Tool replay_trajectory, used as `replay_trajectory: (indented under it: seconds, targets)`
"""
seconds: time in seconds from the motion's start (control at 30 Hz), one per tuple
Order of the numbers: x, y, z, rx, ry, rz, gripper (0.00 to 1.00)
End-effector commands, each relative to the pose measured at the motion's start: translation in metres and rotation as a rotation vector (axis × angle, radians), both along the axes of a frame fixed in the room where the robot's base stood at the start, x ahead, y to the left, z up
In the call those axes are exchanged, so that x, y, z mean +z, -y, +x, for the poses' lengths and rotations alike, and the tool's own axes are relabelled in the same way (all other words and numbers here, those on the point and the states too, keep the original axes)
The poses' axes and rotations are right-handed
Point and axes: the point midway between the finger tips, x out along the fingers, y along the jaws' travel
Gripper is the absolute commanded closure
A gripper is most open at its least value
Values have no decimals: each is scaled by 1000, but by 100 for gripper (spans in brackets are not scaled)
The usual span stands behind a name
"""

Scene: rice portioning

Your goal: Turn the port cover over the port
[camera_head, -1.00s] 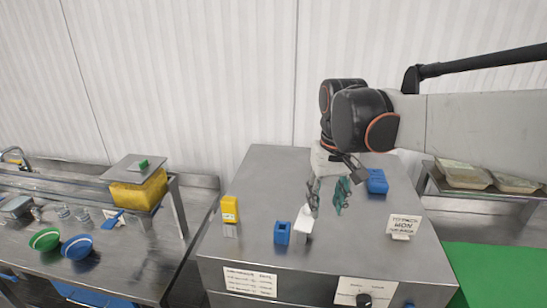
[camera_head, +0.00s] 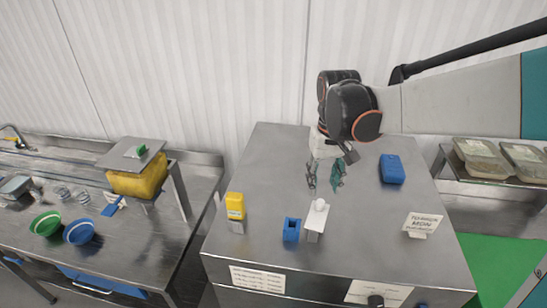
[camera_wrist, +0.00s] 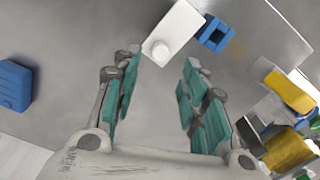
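The white port cover (camera_head: 314,223) is a small plate with a rounded white knob, on the steel cabinet top near its front edge. The blue port (camera_head: 291,230), a small block with a dark square opening, is just left of it, and the opening looks uncovered. In the wrist view the cover (camera_wrist: 178,28) lies beyond my fingertips, beside the blue port (camera_wrist: 216,35). My gripper (camera_head: 325,180) has teal finger pads and is open and empty, behind the cover and apart from it. The gap between the fingers shows in the wrist view (camera_wrist: 160,68).
A yellow-topped block (camera_head: 235,206) stands left of the port. A blue box (camera_head: 392,168) is at the back right, and a small sign (camera_head: 422,224) at the front right. A side table (camera_head: 110,240) with bowls is at left. Bare steel surrounds my gripper.

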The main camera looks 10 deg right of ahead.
Motion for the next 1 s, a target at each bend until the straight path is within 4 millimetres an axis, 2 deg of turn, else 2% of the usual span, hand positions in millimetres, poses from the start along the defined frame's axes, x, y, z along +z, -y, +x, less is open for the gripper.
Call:
replay_trajectory:
  seconds: [0.2,0.4,0.6,0.83,1.0]
  targets:
    - [-39,0,1,0,0,0,60]
    - [-61,0,1,0,0,0,60]
    - [-69,0,0,0,0,0,60]
    - [-69,0,0,0,0,0,60]
    - [-69,0,0,0,0,0,99]
